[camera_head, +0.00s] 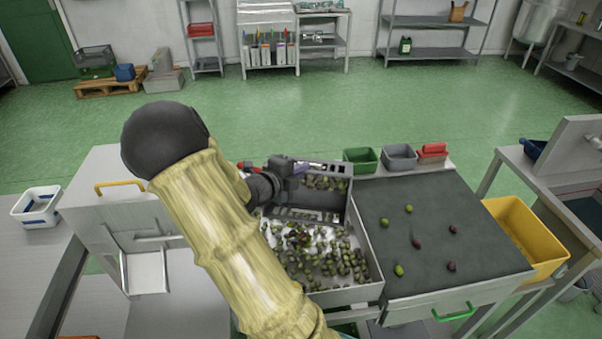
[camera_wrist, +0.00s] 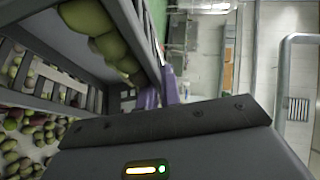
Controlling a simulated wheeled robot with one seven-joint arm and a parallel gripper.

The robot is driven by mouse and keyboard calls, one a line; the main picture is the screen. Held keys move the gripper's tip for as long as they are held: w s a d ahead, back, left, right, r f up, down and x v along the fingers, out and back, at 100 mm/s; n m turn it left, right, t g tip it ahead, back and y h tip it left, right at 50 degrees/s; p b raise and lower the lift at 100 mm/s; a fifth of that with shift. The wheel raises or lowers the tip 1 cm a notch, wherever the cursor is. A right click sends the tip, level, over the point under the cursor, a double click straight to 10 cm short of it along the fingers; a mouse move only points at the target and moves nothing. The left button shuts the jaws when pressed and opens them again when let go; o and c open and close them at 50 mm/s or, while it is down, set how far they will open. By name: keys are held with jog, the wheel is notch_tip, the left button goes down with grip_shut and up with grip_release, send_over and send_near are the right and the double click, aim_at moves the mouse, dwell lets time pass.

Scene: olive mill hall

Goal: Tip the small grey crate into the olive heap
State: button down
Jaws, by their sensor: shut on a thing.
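The small grey crate (camera_head: 347,207) with slotted walls hangs at the back of a metal tray (camera_head: 372,268) that holds the olive heap (camera_head: 325,262). Green olives (camera_head: 325,183) still lie inside the crate. My gripper (camera_head: 303,169) is shut on the crate's far-side wall; its purple fingers show in the wrist view (camera_wrist: 160,92). There the crate wall (camera_wrist: 128,30) and the olives inside (camera_wrist: 95,28) fill the upper left, with loose heap olives (camera_wrist: 25,135) below. How far the crate is tilted is hard to tell. My arm hides the heap's left part.
Right of the tray is a dark sorting surface (camera_head: 440,225) with a few scattered olives. Behind it stand a green bin (camera_head: 361,159), a grey bin (camera_head: 399,157) and a red-topped box (camera_head: 432,151). A yellow bin (camera_head: 530,240) is farther right.

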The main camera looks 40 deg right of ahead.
jog(key=shift+s+a+f+h+b, duration=0.3)
jog(key=shift+a+b, duration=0.1)
jog(key=shift+b, duration=0.75)
jog(key=s+a+f+m+h+b, duration=0.1)
jog(key=s+a+h+b, duration=0.3)
jog(key=b, duration=0.9)
jog(key=shift+s+a+f+m+t, duration=0.25)
jog(key=shift+s+a+m+t, duration=0.15)
jog(key=shift+a+m, duration=0.45)
dwell(1.5)
